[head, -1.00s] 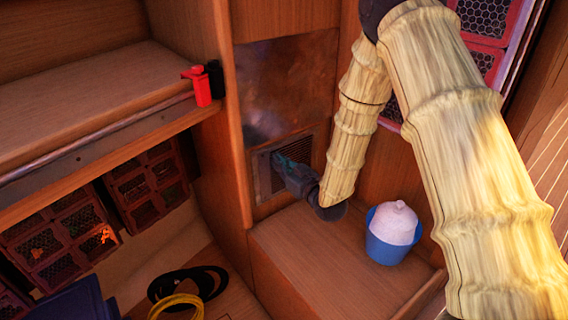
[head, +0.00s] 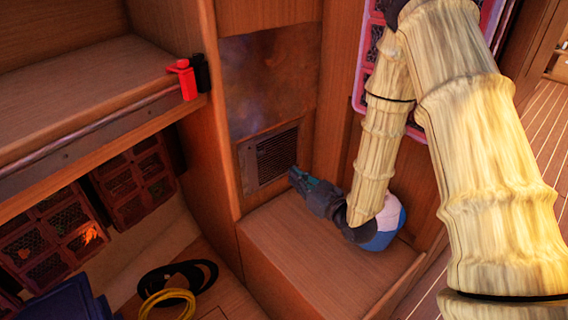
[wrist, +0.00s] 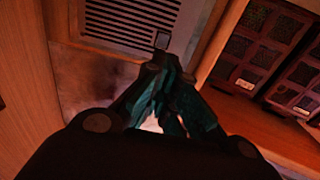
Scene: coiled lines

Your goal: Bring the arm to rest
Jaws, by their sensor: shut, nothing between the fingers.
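My gripper (head: 298,176) is at the end of my arm, which reaches in from the upper right of the head view. The gripper is above the wooden bench top and in front of the vent grille (head: 272,155). In the wrist view my gripper (wrist: 160,88) has its dark teal fingers together, with nothing held. The vent grille (wrist: 135,20) shows ahead of the fingers at the top of that view.
A blue tub with a white top (head: 385,238) is partly hidden behind my arm on the bench top (head: 300,265). A red clamp (head: 186,78) sits on the shelf edge at left. Black and yellow coils (head: 168,296) lie low at left. The bench's front middle is clear.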

